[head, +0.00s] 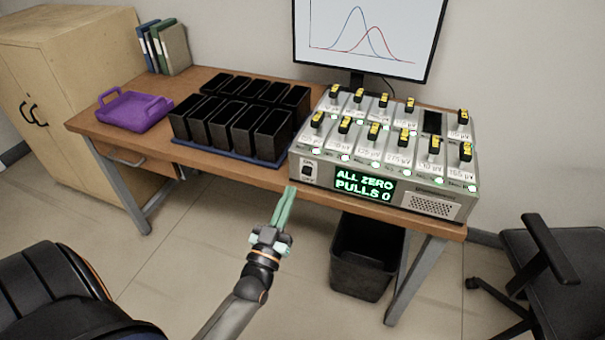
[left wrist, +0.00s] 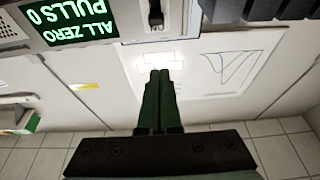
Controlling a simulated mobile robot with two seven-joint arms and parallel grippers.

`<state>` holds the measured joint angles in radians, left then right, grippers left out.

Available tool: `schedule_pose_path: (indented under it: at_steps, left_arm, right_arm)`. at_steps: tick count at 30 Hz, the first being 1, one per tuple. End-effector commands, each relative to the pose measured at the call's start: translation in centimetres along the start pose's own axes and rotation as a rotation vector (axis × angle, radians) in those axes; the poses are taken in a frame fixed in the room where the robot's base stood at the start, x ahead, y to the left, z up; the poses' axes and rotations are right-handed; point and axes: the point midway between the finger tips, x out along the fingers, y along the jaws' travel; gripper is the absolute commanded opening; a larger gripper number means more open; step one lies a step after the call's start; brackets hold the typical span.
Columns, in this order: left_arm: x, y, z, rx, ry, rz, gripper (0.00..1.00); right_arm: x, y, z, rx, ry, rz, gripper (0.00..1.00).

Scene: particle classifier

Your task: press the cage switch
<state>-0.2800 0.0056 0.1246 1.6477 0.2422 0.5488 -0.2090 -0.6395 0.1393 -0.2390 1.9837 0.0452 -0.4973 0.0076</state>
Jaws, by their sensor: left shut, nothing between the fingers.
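A small black switch (head: 308,171) sits on a white plate at the left end of the grey console's (head: 403,200) front, left of the green-lit display (head: 364,184) reading "ALL ZERO PULLS 0". A black switch-like part (left wrist: 155,13) also shows at the top of the left wrist view, beside the upside-down display (left wrist: 70,20). My left gripper (head: 291,190) has its green fingers together and empty. Its tips are just below and left of the switch in the head view. In the left wrist view the shut fingers (left wrist: 158,75) appear apart from the black part. My right gripper is not in view.
Black bins (head: 236,125) stand on a blue mat left of the console. A purple tray (head: 133,112) lies further left. Yellow-topped levers (head: 344,125) cover the console top. A monitor (head: 365,35) stands behind, with a black waste bin (head: 362,262) below the table.

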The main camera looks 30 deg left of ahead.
Motion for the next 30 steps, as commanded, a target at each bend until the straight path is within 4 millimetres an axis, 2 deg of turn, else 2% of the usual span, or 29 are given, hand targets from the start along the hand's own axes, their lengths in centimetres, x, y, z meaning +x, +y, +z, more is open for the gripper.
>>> schedule_pose_path:
  at_steps: [5,18,21,23,30]
  left_arm:
    - [1.4,0.0,-0.1,0.0,0.002,0.001,0.0]
    - [10.2,0.0,-0.1,0.0,0.003,0.001,0.0]
    - [9.4,0.0,2.0,0.002,-0.006,0.002,0.0]
    - [9.1,0.0,2.6,0.002,-0.005,0.002,0.0]
    - [8.7,0.1,3.8,0.0,-0.001,0.002,0.0]
  right_arm:
    - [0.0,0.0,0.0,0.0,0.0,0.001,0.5]
    - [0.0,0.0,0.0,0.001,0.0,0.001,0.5]
    - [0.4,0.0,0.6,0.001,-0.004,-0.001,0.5]
    - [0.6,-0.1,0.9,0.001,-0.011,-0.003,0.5]
    - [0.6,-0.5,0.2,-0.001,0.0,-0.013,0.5]
